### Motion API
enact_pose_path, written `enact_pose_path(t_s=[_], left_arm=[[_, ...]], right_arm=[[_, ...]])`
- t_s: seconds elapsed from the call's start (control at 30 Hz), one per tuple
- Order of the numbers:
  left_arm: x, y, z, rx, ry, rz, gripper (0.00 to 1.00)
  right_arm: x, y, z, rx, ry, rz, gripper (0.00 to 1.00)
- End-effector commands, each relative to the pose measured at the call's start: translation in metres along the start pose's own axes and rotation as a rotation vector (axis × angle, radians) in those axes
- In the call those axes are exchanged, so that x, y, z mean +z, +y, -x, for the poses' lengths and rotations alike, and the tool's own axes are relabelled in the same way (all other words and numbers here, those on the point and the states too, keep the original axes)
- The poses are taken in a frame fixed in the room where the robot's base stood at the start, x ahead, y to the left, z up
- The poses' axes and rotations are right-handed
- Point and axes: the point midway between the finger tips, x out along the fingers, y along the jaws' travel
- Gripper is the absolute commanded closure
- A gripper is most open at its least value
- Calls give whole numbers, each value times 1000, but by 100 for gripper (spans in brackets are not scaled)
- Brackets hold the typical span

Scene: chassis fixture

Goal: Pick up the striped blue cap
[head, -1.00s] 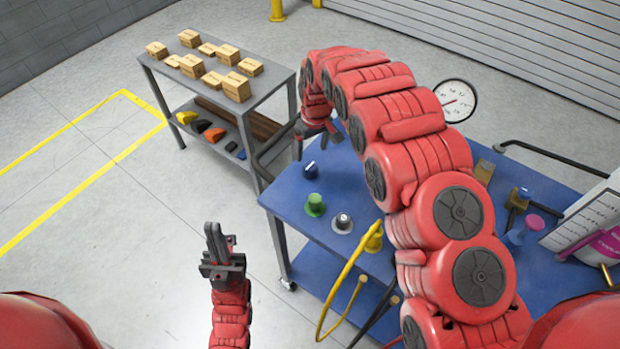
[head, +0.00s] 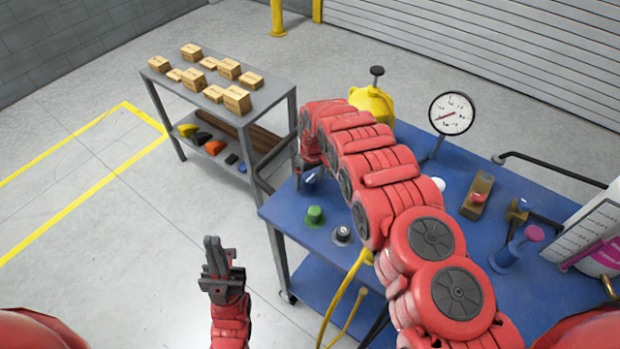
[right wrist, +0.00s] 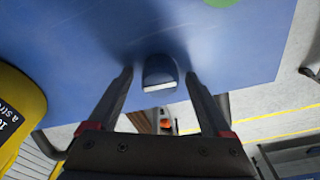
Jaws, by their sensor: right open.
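The striped blue cap (right wrist: 158,70) lies on the blue table, dark blue with a pale stripe along its lower edge in the right wrist view. It also shows in the head view (head: 310,183), partly hidden by my right gripper. My right gripper (head: 301,177) is at the table's left end, beside or over the cap. In the right wrist view its fingers stand apart, with the cap between and slightly beyond their tips; contact is not visible. My left gripper (head: 214,257) is raised over the floor, away from the table; its finger opening is unclear.
A green cap (head: 315,216) and a grey-and-black cap (head: 342,235) stand near the striped one. A yellow container (head: 372,103), a gauge (head: 451,113) and a blue valve-like part (head: 510,254) are further along the table. A shelf cart (head: 218,108) with boxes stands beyond the table's left end.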

Motion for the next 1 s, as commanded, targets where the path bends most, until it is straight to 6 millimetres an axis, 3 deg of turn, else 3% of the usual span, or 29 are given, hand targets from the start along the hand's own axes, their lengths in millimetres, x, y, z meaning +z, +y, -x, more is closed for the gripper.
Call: enact_pose_path(t_s=[0.17,0.63,1.0], left_arm=[[0,0,0,0,0,0,100],[0,0,0,0,0,0,100],[0,0,1,0,0,0,100]], right_arm=[[0,0,0,0,1,0,16],[0,0,0,0,1,-1,100],[0,0,0,0,1,-1,100]])
